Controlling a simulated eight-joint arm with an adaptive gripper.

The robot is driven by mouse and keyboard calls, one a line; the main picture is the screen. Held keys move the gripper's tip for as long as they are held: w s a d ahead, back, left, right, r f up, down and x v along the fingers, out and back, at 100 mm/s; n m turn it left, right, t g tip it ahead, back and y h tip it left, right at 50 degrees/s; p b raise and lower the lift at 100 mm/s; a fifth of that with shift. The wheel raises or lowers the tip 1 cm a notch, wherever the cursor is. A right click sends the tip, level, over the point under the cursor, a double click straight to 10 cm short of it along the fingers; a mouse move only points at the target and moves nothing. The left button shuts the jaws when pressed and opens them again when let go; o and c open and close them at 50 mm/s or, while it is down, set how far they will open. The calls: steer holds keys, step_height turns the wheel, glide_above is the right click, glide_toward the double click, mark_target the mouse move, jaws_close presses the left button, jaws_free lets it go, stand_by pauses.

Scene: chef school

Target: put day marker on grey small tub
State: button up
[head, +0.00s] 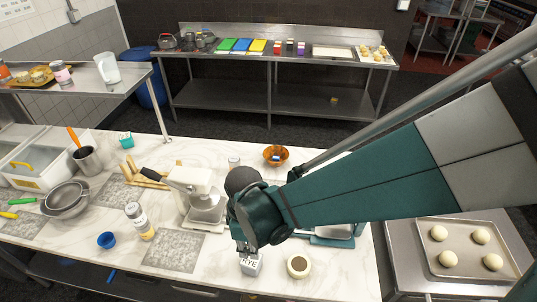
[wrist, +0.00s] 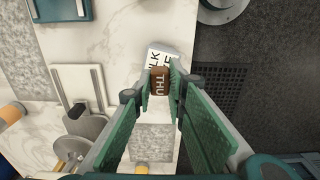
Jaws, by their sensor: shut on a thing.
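The day marker (wrist: 160,82) is a small brown piece with "THU" lettering, seen in the wrist view between my fingertips. My gripper (wrist: 160,84) is shut on it. Just beyond the marker is a pale surface with dark letters (wrist: 161,52), only partly readable. In the head view, a small grey tub (head: 250,265) labelled "RYE" stands on the marble counter near its front edge. My gripper (head: 243,245) is directly above or at this tub's back edge. The marker is hidden or too small to tell there. Whether marker and tub touch, I cannot tell.
A round container (head: 298,266) stands right of the tub. A white appliance (head: 195,195) and a grey mat (head: 173,251) are to the left, with a spice bottle (head: 139,221) and blue cup (head: 106,240). A dough tray (head: 466,250) is at right.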

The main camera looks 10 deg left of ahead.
steer(key=shift+f, duration=0.15)
steer(key=shift+f, duration=1.9)
steer(key=shift+f, duration=0.15)
steer(key=o, duration=0.8)
steer(key=shift+c, duration=0.2)
steer(key=shift+r, duration=0.25)
steer(key=shift+r, duration=5.9)
